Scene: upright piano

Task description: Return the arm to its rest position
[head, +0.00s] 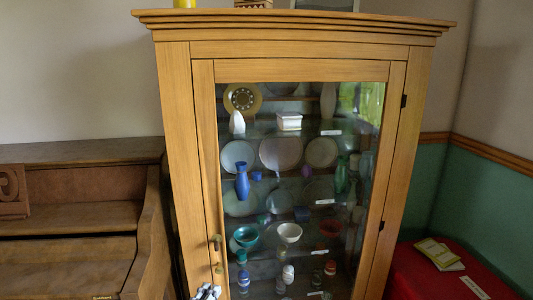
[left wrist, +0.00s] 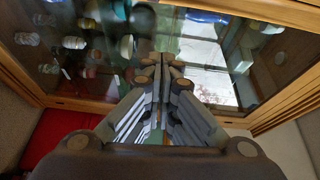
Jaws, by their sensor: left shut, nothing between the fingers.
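My left gripper (head: 207,292) shows at the bottom edge of the head view, just below the brass handle of the display cabinet. Its fingers are together and empty in the left wrist view (left wrist: 163,70). The wooden display cabinet (head: 176,130) fills the middle of the head view, and its glass door is shut. The left wrist view looks at the cabinet's glass (left wrist: 190,25) beyond the fingers. Whether the fingers touch the cabinet cannot be told. My right gripper is in neither view.
The upright piano (head: 75,215) stands to the left of the cabinet. A red-covered surface (head: 415,280) with papers (head: 438,253) is to the right. The cabinet shelves hold dishes, vases and small jars behind the glass. The door handle (head: 217,243) sticks out at its left side.

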